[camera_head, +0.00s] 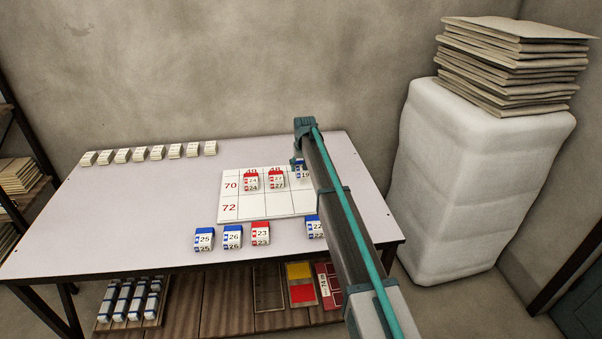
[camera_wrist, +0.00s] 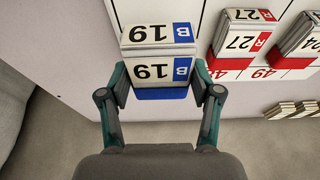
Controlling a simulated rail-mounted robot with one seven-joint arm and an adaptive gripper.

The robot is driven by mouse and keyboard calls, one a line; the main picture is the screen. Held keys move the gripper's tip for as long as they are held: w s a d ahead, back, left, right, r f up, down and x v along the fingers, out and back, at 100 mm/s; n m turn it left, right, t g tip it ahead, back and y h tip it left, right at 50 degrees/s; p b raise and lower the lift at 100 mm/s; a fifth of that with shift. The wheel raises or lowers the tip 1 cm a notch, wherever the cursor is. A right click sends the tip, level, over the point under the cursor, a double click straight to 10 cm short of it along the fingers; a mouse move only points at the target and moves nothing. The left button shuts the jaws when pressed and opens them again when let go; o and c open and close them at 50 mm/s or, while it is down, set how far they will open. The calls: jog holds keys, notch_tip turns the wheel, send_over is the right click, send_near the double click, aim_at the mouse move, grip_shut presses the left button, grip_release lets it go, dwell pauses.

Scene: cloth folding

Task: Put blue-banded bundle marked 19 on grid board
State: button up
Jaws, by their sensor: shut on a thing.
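The blue-banded bundle marked 19 (camera_head: 303,174) is at the top right of the white grid board (camera_head: 285,205), in the row marked 70, partly hidden by my arm in the head view. In the wrist view, my gripper (camera_wrist: 159,82) is shut on this bundle (camera_wrist: 155,72), one finger on each side. The bundle looks upright and square to the grid lines. I cannot tell whether it touches the board or is just above it. Red-banded bundles marked 24 (camera_head: 250,182) and 27 (camera_head: 276,180) stand in the same row to its left.
Bundles marked 25 (camera_head: 204,239), 26 (camera_head: 232,237), 23 (camera_head: 260,233) and 22 (camera_head: 314,227) stand along the table's (camera_head: 110,225) front. Several small pale stacks (camera_head: 156,154) line the back left. A wrapped white block (camera_head: 478,185) stands right of the table.

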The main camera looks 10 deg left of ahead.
aim_at(301, 180)
jog(key=shift+w+a+f, duration=0.25)
jog(key=shift+w+f, duration=0.6)
jog(key=shift+f, duration=0.15)
jog(key=shift+s+p+x, duration=0.2)
jog(key=shift+p+x, duration=0.15)
jog(key=shift+x, duration=0.5)
jog(key=shift+s+p+x, duration=0.15)
jog(key=shift+p+x, duration=0.2)
jog(key=shift+x, duration=0.45)
jog(key=shift+d+f, duration=0.1)
jog(key=shift+f, duration=0.05)
jog(key=shift+f, duration=0.15)
jog(key=o, duration=1.2)
jog(key=shift+c, duration=0.2)
jog(key=b+v, duration=0.1)
jog(key=v, duration=1.1)
jog(key=shift+s+b, duration=0.1)
jog(key=shift+b, duration=0.3)
jog(key=shift+r, duration=0.3)
